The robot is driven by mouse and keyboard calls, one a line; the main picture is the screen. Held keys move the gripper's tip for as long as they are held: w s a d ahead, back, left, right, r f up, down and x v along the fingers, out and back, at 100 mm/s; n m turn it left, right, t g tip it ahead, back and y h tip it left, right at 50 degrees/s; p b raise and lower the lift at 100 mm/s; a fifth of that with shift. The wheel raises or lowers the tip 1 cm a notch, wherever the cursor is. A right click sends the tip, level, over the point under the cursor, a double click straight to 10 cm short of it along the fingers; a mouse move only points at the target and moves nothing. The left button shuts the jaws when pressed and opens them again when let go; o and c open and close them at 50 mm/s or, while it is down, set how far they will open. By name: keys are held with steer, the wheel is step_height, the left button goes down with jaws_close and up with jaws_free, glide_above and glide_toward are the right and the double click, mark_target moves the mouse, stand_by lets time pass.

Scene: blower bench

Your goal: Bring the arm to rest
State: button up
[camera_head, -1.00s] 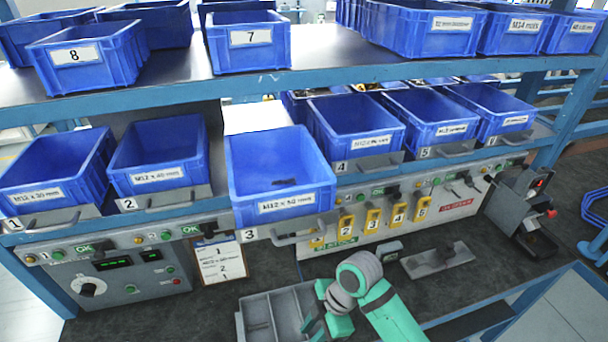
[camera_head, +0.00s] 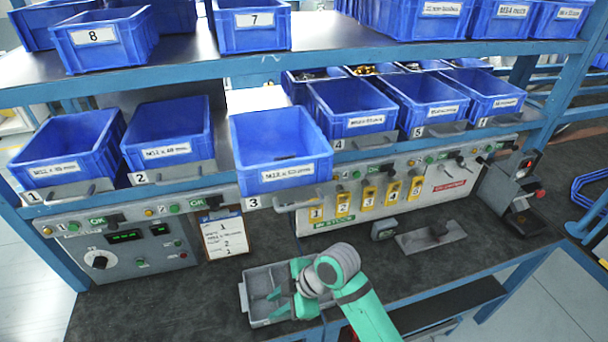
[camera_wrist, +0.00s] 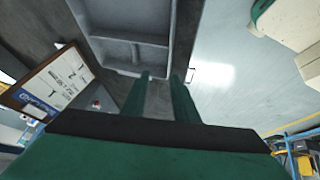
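My green arm reaches in from the bottom of the head view. My gripper (camera_head: 285,290) is at the front edge of the bench, over or beside the grey divided tray (camera_head: 252,312), hiding part of it. In the wrist view, the two green fingers (camera_wrist: 160,98) stand apart with an empty gap between them, so the gripper is open. The tray (camera_wrist: 128,36) shows beyond the fingertips; its visible compartments look empty. I cannot tell the exact height of the gripper above the tray.
Blue bin 3 (camera_head: 283,150) juts forward above the tray. A paper clipboard (camera_head: 222,236) stands left of the tray. A grey plate with a dark block (camera_head: 432,238) lies to the right. The dark bench top (camera_head: 180,305) is bare on the left.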

steer(key=w+a+r+m+t+y, duration=0.2)
steer(key=w+a+r+m+t, duration=0.1)
steer(key=a+r+m+t, duration=0.4)
steer(key=w+a+r+m+t+y, duration=0.3)
steer(key=a+m+t, duration=0.15)
steer(key=a, duration=0.45)
steer(key=s+d+f+m+t+h, duration=0.1)
steer(key=s+d+f+m+h, duration=0.45)
steer(key=s, duration=0.35)
steer(key=s+d+f+m+t+h, duration=0.2)
steer(key=s+d+f+m+h, duration=0.35)
steer(key=s+d+f, duration=0.2)
steer(key=s+d+r+n, duration=0.1)
steer(key=s+d, duration=0.4)
steer(key=s, duration=0.4)
steer(key=s+d+r+n, duration=0.1)
steer(key=s+d, duration=0.4)
steer(key=s, duration=0.4)
steer(key=shift+s+r+h, duration=0.15)
steer(key=shift+r+h, duration=0.15)
steer(key=shift+r, duration=0.05)
steer(key=shift+o, duration=0.5)
